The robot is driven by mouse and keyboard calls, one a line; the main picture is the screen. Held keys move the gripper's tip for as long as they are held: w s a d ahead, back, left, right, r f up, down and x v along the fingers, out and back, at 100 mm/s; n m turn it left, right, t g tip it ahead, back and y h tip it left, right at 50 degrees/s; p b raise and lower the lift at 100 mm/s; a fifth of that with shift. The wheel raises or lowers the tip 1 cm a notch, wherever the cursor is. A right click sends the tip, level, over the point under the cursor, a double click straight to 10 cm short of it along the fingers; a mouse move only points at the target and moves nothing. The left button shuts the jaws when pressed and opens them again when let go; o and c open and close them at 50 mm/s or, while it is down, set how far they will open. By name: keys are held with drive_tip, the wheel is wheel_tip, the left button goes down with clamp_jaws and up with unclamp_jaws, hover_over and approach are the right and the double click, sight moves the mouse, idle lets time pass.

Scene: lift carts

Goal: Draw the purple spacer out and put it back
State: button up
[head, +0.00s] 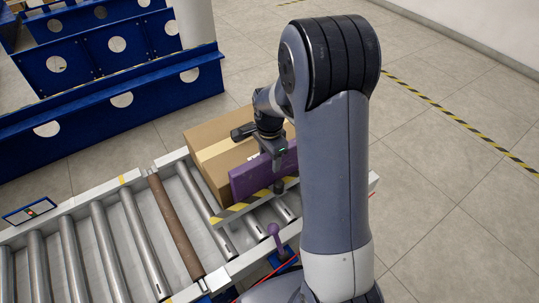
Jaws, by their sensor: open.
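The purple spacer (245,182) is a flat upright panel standing along the near side of a cardboard box (212,160) on the roller conveyor. My gripper (275,172) points down at the right part of the spacer's top edge, with one dark finger showing in front of its near face. The jaws are open. The other finger is hidden, so I cannot tell whether the jaws straddle the panel or touch it. My arm hides the spacer's right end and the box's right side.
A yellow-black striped rail (233,211) runs in front of the spacer. A purple-knobbed lever (273,230) stands near the conveyor's near side. Bare rollers (105,240) and one brown roller (175,225) lie to the left. Blue frames (110,105) stand behind.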

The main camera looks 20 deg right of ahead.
drive_tip(key=shift+c, duration=0.5)
clamp_jaws()
drive_tip(key=shift+r, duration=0.2)
wheel_tip(320, 180, up, 12)
drive_tip(key=p, duration=0.9)
drive_tip(key=shift+p, duration=0.3)
idle(1.0)
drive_tip(key=shift+f, duration=0.1)
